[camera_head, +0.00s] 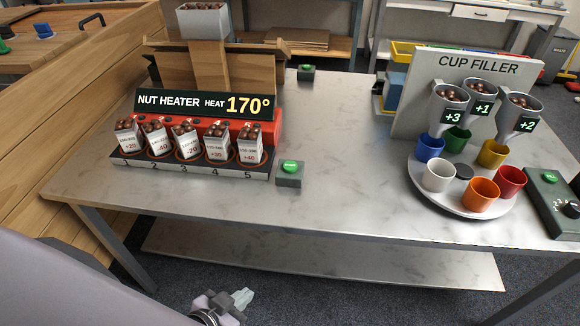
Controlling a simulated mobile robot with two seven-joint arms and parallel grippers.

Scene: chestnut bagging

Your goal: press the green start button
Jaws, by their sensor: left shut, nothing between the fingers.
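A green button (290,167) sits on top of a small grey box beside the right end of the nut heater (205,160). A second green button (306,68) is on a dark box further back on the table. A third green button (551,177) is on the dark control panel (556,208) at the right edge. The lettering on the buttons is too small to read. My left gripper (242,297) is shut and empty, low in front of the table, well apart from all the buttons. My right gripper is not in view.
The grey marbled table (340,150) is clear in its middle. The nut heater holds several labelled bags of chestnuts and reads 170°. The cup filler (455,95) stands at the right, with coloured cups on a round plate (463,205). A lower shelf (320,265) runs beneath.

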